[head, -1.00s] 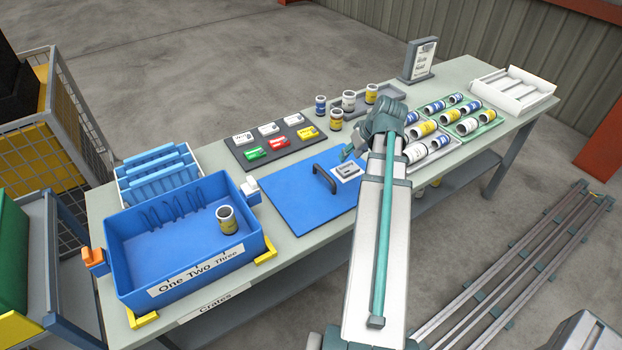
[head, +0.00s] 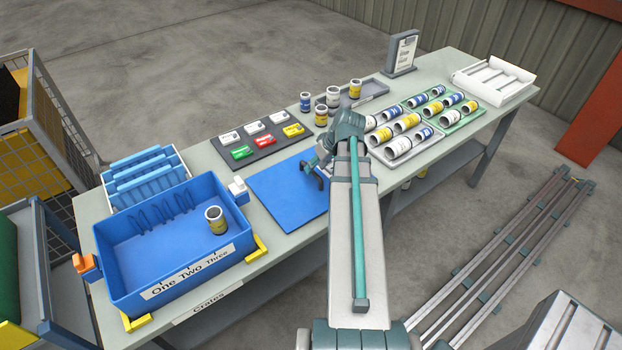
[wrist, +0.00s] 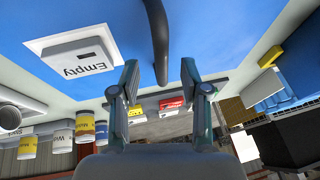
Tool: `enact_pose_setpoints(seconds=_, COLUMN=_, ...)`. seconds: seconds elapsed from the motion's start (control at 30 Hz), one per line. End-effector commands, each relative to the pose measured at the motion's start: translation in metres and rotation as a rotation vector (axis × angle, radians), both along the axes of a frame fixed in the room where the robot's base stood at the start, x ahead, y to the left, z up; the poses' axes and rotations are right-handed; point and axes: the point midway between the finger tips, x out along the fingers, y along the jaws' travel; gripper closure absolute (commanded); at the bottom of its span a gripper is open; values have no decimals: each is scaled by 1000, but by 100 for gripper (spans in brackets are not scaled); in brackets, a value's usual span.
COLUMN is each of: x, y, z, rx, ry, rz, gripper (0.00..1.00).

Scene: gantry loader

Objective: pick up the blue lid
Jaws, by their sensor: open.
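The blue lid (head: 285,202) is a flat blue panel lying on the table right of the blue crate. Its dark arched handle (wrist: 157,38) shows in the wrist view, running down from the top edge to between my fingertips. My gripper (wrist: 160,78) is open, with one finger on each side of the handle in that view. In the head view my gripper (head: 316,168) is low over the lid's right part, at the handle, and my arm hides part of it. I cannot tell whether the fingers touch the handle. A white block marked "Empty" (wrist: 75,52) sits on the lid.
The blue crate (head: 172,290) holds one yellow-labelled can (head: 216,222). A dark tray (head: 265,145) with small white, red, green and yellow boxes lies behind the lid. Cans stand at the back (head: 321,114), and trays of cans (head: 400,152) lie to the right.

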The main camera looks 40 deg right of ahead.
Motion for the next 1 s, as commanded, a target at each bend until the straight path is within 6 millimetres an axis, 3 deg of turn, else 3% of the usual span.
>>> enact_pose_setpoints(seconds=0.3, x=15, y=6, z=-29, rx=0, ry=1, rz=0, gripper=54)
enact_pose_setpoints(seconds=0.63, x=17, y=7, z=-34, rx=0, ry=0, rz=0, gripper=54)
enact_pose_setpoints(seconds=0.67, x=17, y=7, z=-34, rx=0, ry=0, rz=0, gripper=56)
enact_pose_setpoints(seconds=0.9, x=16, y=7, z=-34, rx=0, ry=0, rz=0, gripper=96)
enact_pose_setpoints(seconds=1.0, x=16, y=7, z=-34, rx=0, ry=0, rz=0, gripper=100)
